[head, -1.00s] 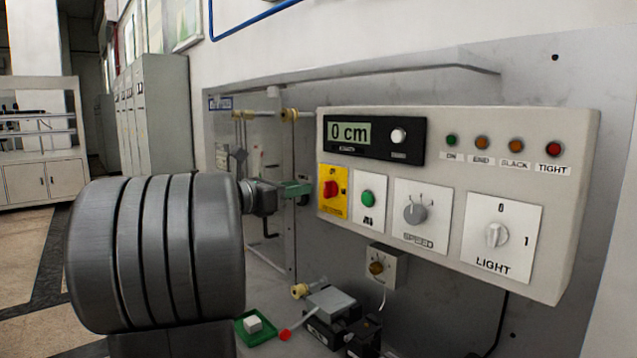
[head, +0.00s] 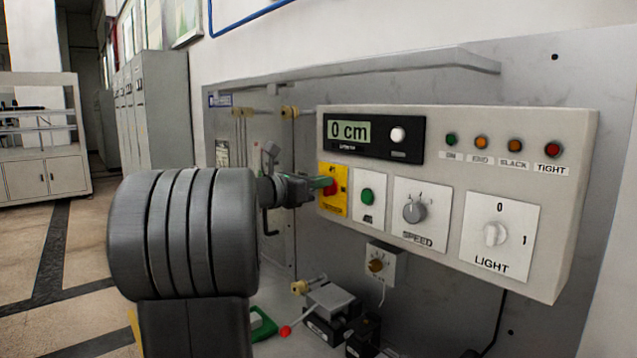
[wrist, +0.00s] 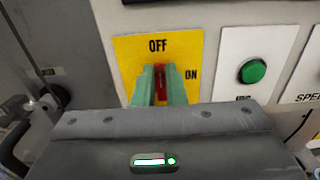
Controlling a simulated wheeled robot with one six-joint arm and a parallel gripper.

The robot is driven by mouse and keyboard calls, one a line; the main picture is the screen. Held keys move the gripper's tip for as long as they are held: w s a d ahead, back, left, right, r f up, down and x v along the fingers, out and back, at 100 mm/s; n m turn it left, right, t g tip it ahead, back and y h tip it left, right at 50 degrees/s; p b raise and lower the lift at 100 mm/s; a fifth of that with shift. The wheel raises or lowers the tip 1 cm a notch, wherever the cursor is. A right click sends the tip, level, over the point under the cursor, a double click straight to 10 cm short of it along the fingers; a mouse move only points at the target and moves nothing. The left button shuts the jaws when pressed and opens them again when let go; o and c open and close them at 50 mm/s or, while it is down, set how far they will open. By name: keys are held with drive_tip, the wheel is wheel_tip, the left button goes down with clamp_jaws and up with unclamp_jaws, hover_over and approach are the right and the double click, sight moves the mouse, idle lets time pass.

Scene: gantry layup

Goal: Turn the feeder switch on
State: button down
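The feeder switch is a red knob (wrist: 161,82) on a yellow plate (wrist: 127,55) marked OFF at the top and ON at the right. Its red handle looks upright, in line with OFF. In the head view the yellow plate (head: 340,205) is at the left end of the control box. My gripper (wrist: 162,78) has its two green fingers on either side of the red handle. A narrow strip of red shows between them; I cannot tell whether they press on it. In the head view my gripper (head: 322,183) covers part of the knob.
To the right of the switch are a green button (head: 367,195), the speed knob (head: 414,212) and the light knob (head: 495,233). A display (head: 349,131) reading 0 cm sits above. A metal device (head: 333,298) stands lower down.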

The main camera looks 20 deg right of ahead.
drive_tip(key=shift+f+m+b, duration=0.1)
drive_tip(key=shift+m+b, duration=0.2)
drive_tip(key=shift+b, duration=0.2)
drive_tip(key=m+b, duration=0.2)
drive_tip(key=b, duration=0.1)
drive_tip(key=s+m+b, duration=0.1)
drive_tip(key=m+b, duration=0.1)
drive_tip(key=m, duration=0.1)
drive_tip(key=f+m+b, duration=0.1)
drive_tip(key=m+b, duration=0.2)
drive_tip(key=shift+s+d+b, duration=0.15)
drive_tip(key=shift+d+b, duration=0.05)
drive_tip(key=shift+b, duration=0.1)
drive_tip(key=m+b, duration=0.4)
drive_tip(key=shift+s+d+f+m, duration=0.15)
drive_tip(key=shift+f+m, duration=0.1)
drive_tip(key=shift+m, duration=0.15)
drive_tip(key=m+b, duration=0.3)
drive_tip(key=m, duration=0.1)
drive_tip(key=shift+f+b, duration=0.2)
drive_tip(key=shift+b, duration=0.15)
drive_tip(key=shift+m, duration=0.4)
drive_tip(key=c, duration=1.5)
unclamp_jaws()
drive_tip(key=shift+s+r, duration=0.1)
drive_tip(key=shift+a, duration=0.2)
